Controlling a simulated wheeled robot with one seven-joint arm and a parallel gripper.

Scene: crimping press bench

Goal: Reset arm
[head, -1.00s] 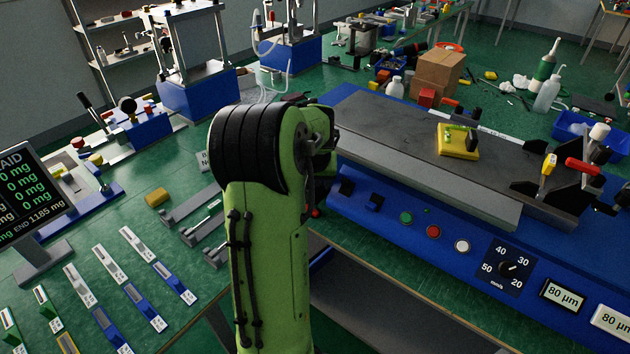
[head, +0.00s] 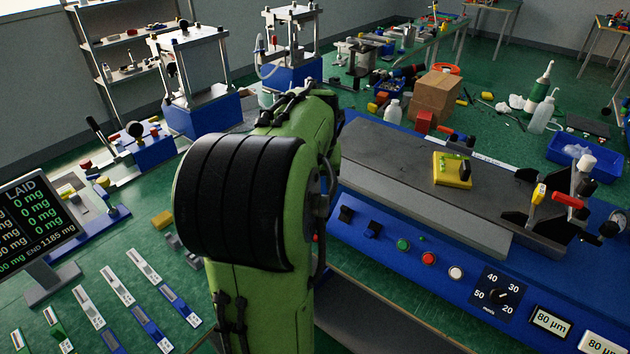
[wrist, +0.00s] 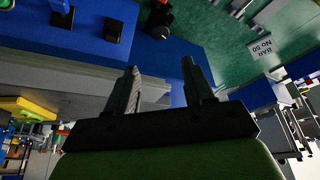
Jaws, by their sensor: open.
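My gripper (wrist: 162,92) shows in the wrist view with its two dark fingers apart and nothing between them. The blue machine base and green bench top lie beyond the fingertips. In the head view my green and black arm fills the lower middle, and the gripper itself is hidden behind it. The arm stands between the bench on the left and the blue machine (head: 385,262) with a grey flat bed (head: 400,150) on the right. A yellow block (head: 453,172) with a green piece on it sits on the bed.
A display (head: 35,215) reading "LAID" stands at the left, with several labelled strips (head: 115,283) on the bench near it. A cardboard box (head: 436,95), a white bottle (head: 393,113) and a blue bin (head: 580,155) are behind the machine. Presses (head: 195,85) stand at the back left.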

